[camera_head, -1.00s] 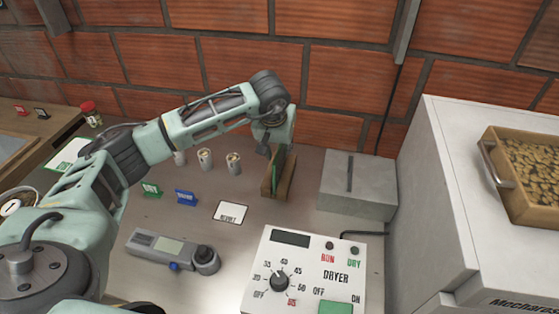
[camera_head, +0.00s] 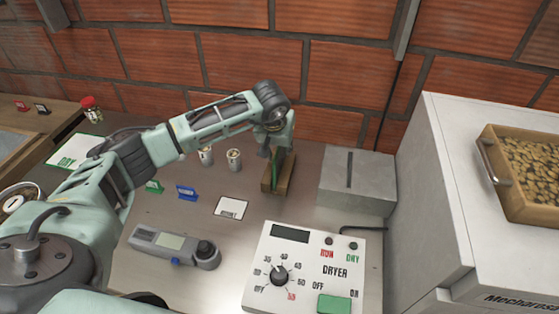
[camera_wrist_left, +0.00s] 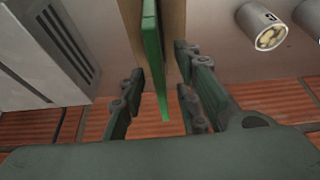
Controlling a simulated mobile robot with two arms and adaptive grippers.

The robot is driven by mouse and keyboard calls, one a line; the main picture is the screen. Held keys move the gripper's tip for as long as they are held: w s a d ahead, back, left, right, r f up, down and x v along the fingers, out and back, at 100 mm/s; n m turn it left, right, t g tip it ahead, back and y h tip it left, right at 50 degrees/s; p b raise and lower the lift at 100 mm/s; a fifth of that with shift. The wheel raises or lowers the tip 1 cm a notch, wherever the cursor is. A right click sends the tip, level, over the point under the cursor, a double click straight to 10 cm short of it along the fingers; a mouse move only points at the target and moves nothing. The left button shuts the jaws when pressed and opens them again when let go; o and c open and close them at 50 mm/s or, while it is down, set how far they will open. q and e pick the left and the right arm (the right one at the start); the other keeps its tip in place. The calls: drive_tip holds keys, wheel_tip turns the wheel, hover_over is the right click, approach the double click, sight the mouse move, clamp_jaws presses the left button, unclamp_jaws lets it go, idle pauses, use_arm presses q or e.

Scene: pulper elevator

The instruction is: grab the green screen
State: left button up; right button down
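The green screen (camera_head: 275,166) is a thin upright green panel in a wooden holder (camera_head: 285,177) on the metal table, in front of the brick wall. It also shows edge-on in the left wrist view (camera_wrist_left: 152,50). My left gripper (camera_head: 268,152) is just above and beside the holder. In the left wrist view its fingers (camera_wrist_left: 160,92) are open, on both sides of the green panel, with visible gaps to it. The gripper is partly hidden by its own wrist in the head view. My right gripper is not in view.
A grey slotted box (camera_head: 356,186) stands right of the holder. The white dryer panel (camera_head: 308,268) is in front, a handheld meter (camera_head: 174,246) to its left. Small cups (camera_head: 234,160), a blue sign (camera_head: 186,192) and a white card (camera_head: 231,207) stand or lie left of the holder.

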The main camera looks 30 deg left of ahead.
use_arm(q)
drive_tip(key=shift+f, duration=0.1)
drive_tip(key=shift+c, duration=0.2)
clamp_jaws()
idle(0.5)
